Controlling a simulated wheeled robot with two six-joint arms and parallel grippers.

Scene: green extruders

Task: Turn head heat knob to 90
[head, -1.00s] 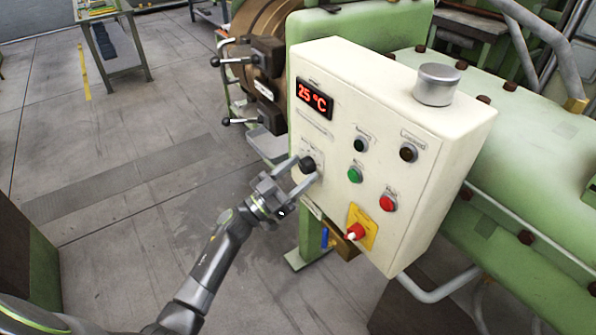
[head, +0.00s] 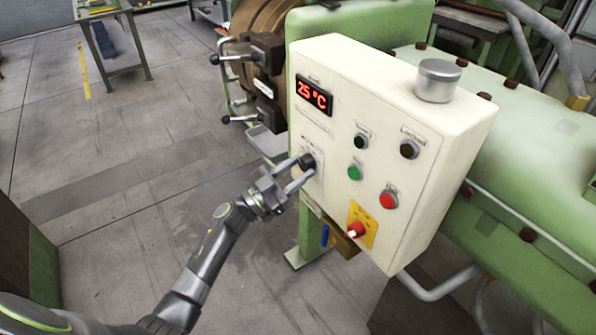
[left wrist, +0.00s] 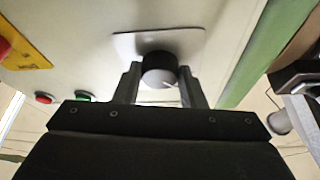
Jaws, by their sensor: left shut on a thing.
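The head heat knob is a round black knob (head: 307,162) on the left part of the cream control box (head: 345,75). It also shows in the left wrist view (left wrist: 160,70), with a grey face and a pale pointer mark. My left gripper (head: 298,174) is shut on the knob, one finger on each side, as the left wrist view (left wrist: 160,88) shows. The red display (head: 314,96) above the knob reads 25 °C. The small print around the knob is too small to read. My right gripper is not in view.
The box carries a green button (head: 354,173), a red button (head: 388,199), two dark round controls and a red switch on a yellow plate (head: 361,226). Black-handled clamps (head: 262,52) stick out behind the box at left. The floor at left is mostly clear.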

